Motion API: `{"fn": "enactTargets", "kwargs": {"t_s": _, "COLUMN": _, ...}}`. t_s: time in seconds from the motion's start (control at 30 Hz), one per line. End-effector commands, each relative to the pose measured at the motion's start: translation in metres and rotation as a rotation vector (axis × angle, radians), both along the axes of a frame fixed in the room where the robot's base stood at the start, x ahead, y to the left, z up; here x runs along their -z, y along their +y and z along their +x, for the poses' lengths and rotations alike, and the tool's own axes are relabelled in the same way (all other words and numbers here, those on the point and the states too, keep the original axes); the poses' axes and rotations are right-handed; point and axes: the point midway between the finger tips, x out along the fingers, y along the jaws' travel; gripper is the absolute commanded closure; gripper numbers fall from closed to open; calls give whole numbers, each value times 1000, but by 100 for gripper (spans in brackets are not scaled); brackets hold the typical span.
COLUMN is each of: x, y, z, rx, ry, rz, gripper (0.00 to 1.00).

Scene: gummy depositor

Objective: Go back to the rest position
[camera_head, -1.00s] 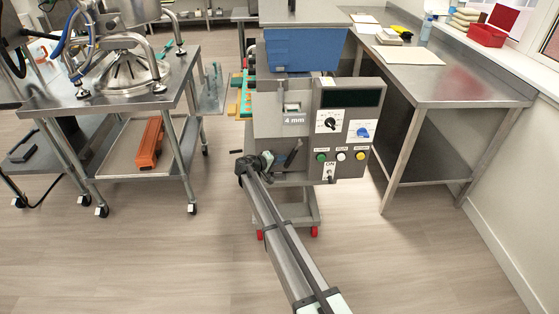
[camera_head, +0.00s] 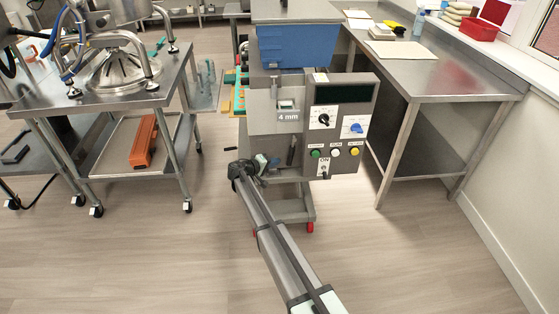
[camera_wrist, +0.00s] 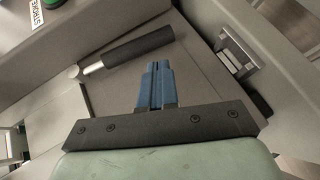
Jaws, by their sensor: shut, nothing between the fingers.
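My gripper (camera_wrist: 155,72) shows in the wrist view with its blue fingers together and nothing between them. In the head view my gripper end (camera_head: 256,163) is small, in front of the lower left of the gummy depositor (camera_head: 262,112). The depositor is a grey machine with a blue hopper (camera_head: 297,47) above and a control panel (camera_head: 341,118) on its right. In the wrist view a black-handled lever (camera_wrist: 138,48) lies beyond my fingers, apart from them as far as I can tell. A metal latch-like fitting (camera_wrist: 236,56) is to their right.
A steel cart (camera_head: 50,104) with a metal machine stands at left, with an orange object (camera_head: 146,143) on its lower shelf. The floor in front is clear.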

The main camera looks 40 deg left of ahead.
Motion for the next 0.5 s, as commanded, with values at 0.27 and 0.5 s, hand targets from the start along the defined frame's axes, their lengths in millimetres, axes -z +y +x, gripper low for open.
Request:
{"fn": "enactTargets", "kwargs": {"t_s": 0.27, "x": -5, "y": 9, "z": -43, "rx": -4, "ry": 0, "rz": 1, "gripper": 100}}
{"fn": "enactTargets", "kwargs": {"t_s": 0.5, "x": -7, "y": 12, "z": -57, "rx": -3, "ry": 0, "rz": 1, "gripper": 100}}
